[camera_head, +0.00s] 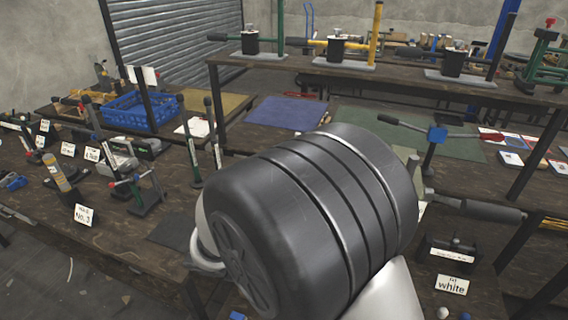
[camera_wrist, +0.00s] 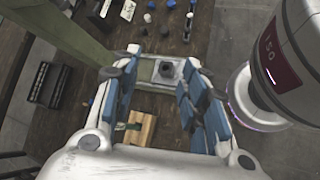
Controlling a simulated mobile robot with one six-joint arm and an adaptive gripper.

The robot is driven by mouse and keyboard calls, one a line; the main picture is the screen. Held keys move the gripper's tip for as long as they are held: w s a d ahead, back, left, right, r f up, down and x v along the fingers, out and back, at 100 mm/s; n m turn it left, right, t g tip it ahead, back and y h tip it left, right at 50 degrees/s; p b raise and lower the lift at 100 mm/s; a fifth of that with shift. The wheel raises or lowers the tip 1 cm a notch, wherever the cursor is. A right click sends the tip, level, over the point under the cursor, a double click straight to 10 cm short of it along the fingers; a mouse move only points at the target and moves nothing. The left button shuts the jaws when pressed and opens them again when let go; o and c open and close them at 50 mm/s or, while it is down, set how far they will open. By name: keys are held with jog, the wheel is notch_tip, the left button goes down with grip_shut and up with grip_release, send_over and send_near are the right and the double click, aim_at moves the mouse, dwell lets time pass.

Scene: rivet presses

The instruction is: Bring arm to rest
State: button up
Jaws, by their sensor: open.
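My gripper (camera_wrist: 160,62) shows in the wrist view, with its blue-padded fingers spread apart and nothing held between them. Beyond the gap I see a small dark part on a pale plate (camera_wrist: 164,71), apart from the pads as far as I can tell. In the head view, a big dark ribbed joint of my arm (camera_head: 310,215) fills the middle, raised over the front bench (camera_head: 120,240). It hides part of the benches. My gripper cannot be made out in the head view.
A green beam (camera_wrist: 75,35) passes close to my gripper on the left. Rivet presses stand on the raised back bench (camera_head: 400,80). A blue crate (camera_head: 140,112) and hand tools crowd the left bench. A "white" sign (camera_head: 452,285) stands at right.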

jog(key=s+d+r+m+t+y, duration=0.1)
jog(key=s+d+r+m+y, duration=0.2)
jog(key=s+r+m+y, duration=0.2)
jog(key=s+d+r+m+t+y, duration=0.2)
jog(key=s+d+r+m+y, duration=0.2)
jog(key=s+r+m, duration=0.3)
jog(key=shift+s+d+r+m+t+y, duration=0.3)
jog(key=shift+s+r+m+y, duration=0.15)
jog(key=shift+r, duration=0.25)
dwell(0.8)
